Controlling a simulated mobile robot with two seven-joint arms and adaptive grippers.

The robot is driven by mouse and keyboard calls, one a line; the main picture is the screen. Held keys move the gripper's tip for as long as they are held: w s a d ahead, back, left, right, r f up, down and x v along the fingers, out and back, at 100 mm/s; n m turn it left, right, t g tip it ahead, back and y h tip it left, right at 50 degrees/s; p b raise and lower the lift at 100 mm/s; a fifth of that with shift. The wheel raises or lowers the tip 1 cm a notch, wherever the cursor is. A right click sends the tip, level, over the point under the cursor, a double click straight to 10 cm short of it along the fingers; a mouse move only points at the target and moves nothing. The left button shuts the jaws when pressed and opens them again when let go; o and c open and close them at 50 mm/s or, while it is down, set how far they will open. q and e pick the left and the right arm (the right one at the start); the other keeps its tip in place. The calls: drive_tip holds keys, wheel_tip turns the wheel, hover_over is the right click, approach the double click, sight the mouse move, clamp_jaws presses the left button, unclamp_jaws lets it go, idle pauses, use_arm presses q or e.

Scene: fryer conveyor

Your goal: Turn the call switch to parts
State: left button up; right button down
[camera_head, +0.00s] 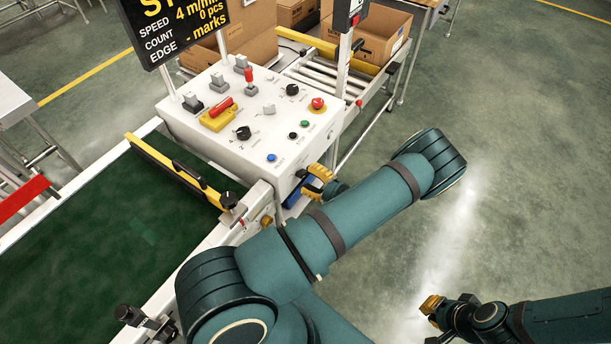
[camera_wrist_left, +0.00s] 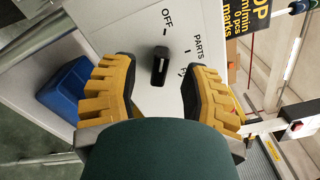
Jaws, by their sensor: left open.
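The call switch (camera_wrist_left: 159,66) is a black knob on a white panel in the left wrist view. Its long side runs roughly up the picture, toward the OFF mark. The PARTS label (camera_wrist_left: 198,48) is to its upper right, and a third label is partly hidden by a finger. My left gripper (camera_wrist_left: 160,92) is open, with one yellow-padded finger on each side of the knob and gaps between. In the head view my left gripper (camera_head: 319,184) is beside the side face of the white console (camera_head: 215,130). My right gripper (camera_head: 433,305) is low at right; its jaw opening is unclear.
A blue bin (camera_wrist_left: 68,92) is beside the panel. The console top carries several knobs and buttons, with a red emergency button (camera_head: 317,104). A green conveyor belt (camera_head: 110,235) lies at left. Cardboard boxes (camera_head: 370,30) stand behind. The floor at right is clear.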

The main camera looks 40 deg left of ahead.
use_arm(q)
drive_tip(key=shift+s+a, duration=0.1)
drive_tip(key=shift+a, duration=0.7)
clamp_jaws()
drive_tip(key=m, duration=0.5)
drive_tip(key=shift+r+m, duration=0.1)
drive_tip(key=shift+m, duration=0.3)
drive_tip(key=m, duration=0.5)
drive_tip(key=shift+w+m, duration=0.2)
drive_tip(key=shift+m, duration=0.2)
